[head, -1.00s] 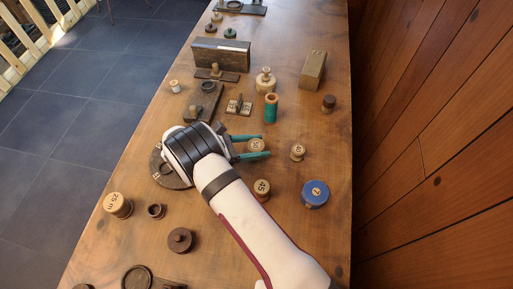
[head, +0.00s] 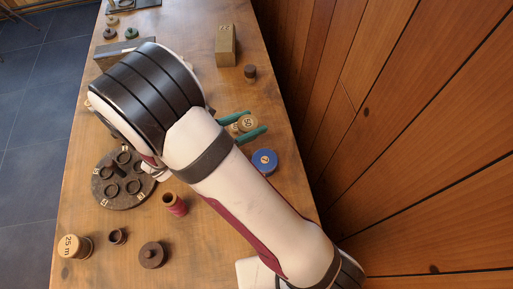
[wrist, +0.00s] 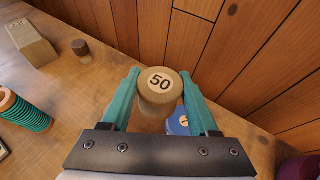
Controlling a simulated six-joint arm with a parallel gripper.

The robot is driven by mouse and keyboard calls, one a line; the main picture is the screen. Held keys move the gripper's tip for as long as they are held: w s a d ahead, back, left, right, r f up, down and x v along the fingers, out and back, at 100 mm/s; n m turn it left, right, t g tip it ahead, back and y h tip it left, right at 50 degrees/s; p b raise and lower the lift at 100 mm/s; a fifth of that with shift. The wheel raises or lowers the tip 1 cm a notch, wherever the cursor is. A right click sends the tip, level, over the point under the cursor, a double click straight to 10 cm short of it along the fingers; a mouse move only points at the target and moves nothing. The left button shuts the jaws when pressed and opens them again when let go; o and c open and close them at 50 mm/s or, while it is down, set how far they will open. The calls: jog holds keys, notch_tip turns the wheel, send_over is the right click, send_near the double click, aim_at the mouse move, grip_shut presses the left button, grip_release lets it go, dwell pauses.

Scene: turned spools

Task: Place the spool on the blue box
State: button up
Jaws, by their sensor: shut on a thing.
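A pale wooden spool (head: 248,122) marked 50 sits between the teal fingers of my gripper (head: 259,121). In the wrist view, my gripper (wrist: 160,73) is shut on this spool (wrist: 160,86), with its labelled end facing the camera. The spool appears held above the table, though its height is hard to judge. The round blue box (head: 264,161) stands on the table just below the gripper in the head view. In the wrist view, the blue box (wrist: 178,124) is partly hidden behind the spool and the right finger.
A dark round rack (head: 103,190), a red spool (head: 175,205) and a brown lidded pot (head: 152,256) stand left of my arm. A wooden block (head: 226,46) and a small dark-topped spool (head: 250,72) stand farther back. The wooden wall (head: 410,130) borders the table's right side.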

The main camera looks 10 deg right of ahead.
send_over(266, 159)
jog(key=shift+m+g, duration=0.4)
notch_tip(266, 159, down, 7)
jog(key=shift+f, duration=0.1)
jog(key=shift+f, duration=0.1)
jog(key=o, duration=1.3)
jog(key=shift+o, duration=0.2)
